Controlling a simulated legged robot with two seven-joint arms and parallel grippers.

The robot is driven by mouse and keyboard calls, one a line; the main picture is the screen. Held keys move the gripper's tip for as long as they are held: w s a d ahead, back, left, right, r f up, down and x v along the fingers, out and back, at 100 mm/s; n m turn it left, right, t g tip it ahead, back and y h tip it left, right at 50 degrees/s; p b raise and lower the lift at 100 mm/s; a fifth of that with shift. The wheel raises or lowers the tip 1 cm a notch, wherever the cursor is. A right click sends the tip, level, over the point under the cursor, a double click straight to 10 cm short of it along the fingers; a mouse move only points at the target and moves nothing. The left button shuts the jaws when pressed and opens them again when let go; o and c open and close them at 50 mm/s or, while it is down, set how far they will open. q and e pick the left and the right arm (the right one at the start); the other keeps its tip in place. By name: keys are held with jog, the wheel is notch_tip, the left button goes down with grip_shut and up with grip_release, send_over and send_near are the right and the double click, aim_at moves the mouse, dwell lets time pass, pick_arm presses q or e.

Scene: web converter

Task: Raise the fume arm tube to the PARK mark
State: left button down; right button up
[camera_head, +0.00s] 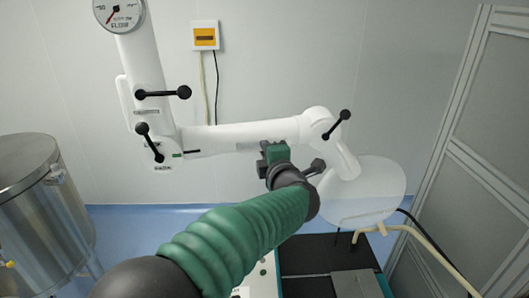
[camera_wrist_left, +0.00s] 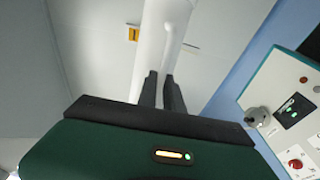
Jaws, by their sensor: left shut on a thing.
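The white fume arm tube (camera_head: 240,135) runs almost level across the middle of the head view, from the joint under the upright white column on the left to an elbow on the right. My left gripper (camera_head: 272,152) is shut on the tube near its right part. In the left wrist view its two dark fingers (camera_wrist_left: 161,92) close on the white tube (camera_wrist_left: 160,45). A green mark (camera_head: 177,155) and a dark line (camera_head: 192,151) show near the tube's left end; a small label (camera_head: 162,168) below the joint is too small to read. My right gripper is out of view.
A clear round hood (camera_head: 362,190) hangs at the tube's right end, above a dark bench top (camera_head: 310,255). A steel vessel (camera_head: 40,215) stands at left. Black-knobbed levers (camera_head: 165,93) stick out at the joints. A control panel (camera_wrist_left: 285,105) shows in the wrist view.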

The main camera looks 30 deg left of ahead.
pick_arm(q)
jog(key=shift+w+d+r, duration=0.1)
jog(key=shift+r, duration=0.1)
jog(key=c, duration=1.5)
grip_release()
jog(key=shift+d, duration=0.1)
jog(key=shift+d+f, duration=0.1)
jog(key=shift+d, duration=0.05)
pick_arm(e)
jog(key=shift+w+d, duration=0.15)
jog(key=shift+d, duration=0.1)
